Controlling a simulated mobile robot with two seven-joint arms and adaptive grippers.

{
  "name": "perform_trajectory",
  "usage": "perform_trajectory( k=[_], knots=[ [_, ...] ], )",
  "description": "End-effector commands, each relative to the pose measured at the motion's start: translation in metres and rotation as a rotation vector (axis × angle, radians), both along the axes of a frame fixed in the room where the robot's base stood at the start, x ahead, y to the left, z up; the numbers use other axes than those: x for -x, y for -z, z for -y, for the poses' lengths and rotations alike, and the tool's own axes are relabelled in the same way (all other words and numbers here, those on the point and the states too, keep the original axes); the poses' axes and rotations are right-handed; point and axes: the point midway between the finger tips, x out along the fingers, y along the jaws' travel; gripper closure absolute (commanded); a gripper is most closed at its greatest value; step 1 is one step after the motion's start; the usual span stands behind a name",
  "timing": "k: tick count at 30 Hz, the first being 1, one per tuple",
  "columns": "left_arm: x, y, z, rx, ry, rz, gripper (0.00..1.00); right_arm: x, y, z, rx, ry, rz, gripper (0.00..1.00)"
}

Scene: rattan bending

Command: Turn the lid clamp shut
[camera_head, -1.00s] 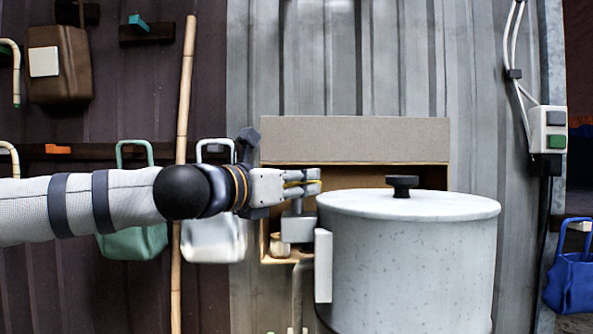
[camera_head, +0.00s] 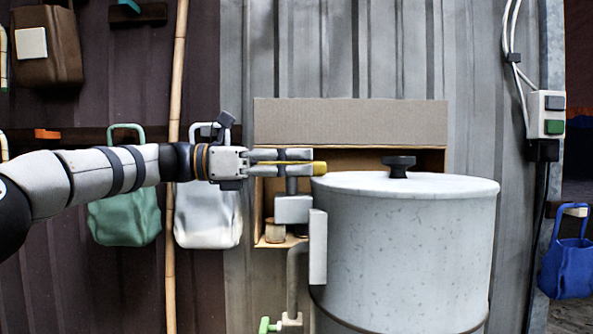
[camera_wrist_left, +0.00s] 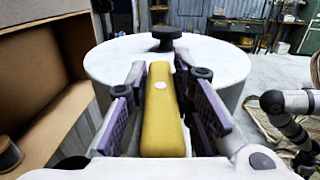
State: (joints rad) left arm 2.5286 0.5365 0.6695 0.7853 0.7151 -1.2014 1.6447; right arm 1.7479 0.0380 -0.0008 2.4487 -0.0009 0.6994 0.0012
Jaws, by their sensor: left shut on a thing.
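The lid clamp's yellow lever (camera_wrist_left: 161,112) lies lengthwise between the fingers of my left gripper (camera_wrist_left: 160,100) in the wrist view, pointing toward the lid. In the head view my left gripper (camera_head: 290,162) is shut on this yellow lever (camera_head: 319,169), above the clamp's grey block (camera_head: 293,209) at the left rim of the drum. The white lid (camera_head: 430,184) lies flat on the grey drum (camera_head: 405,255), with a black knob (camera_head: 398,166) at its middle. The fingers hide part of the lever. My right gripper is not in view.
An open cardboard box (camera_head: 350,125) stands behind the drum, close to my left gripper. A tall bamboo pole (camera_head: 173,230) and hanging bags (camera_head: 125,215) are at the left. A switch box (camera_head: 547,115) is on the right post.

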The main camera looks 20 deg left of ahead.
Motion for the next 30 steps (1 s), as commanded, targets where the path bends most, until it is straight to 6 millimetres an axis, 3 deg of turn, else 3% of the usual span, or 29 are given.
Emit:
perform_trajectory(
  k=[26,27,29,30],
  knots=[
    [0.0012,0.0015,0.0019,-0.003,0.093,-0.002,1.00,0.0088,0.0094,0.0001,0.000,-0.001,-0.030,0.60],
    [0.0012,0.0015,0.0019,-0.003,0.093,-0.002,0.70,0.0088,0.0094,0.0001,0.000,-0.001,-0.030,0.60],
    [0.0011,0.0014,0.0018,-0.003,0.093,-0.002,0.58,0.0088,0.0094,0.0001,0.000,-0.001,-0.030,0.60],
    [0.0011,0.0012,0.0017,-0.003,0.092,-0.002,0.58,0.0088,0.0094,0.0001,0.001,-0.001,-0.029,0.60]
  ],
)
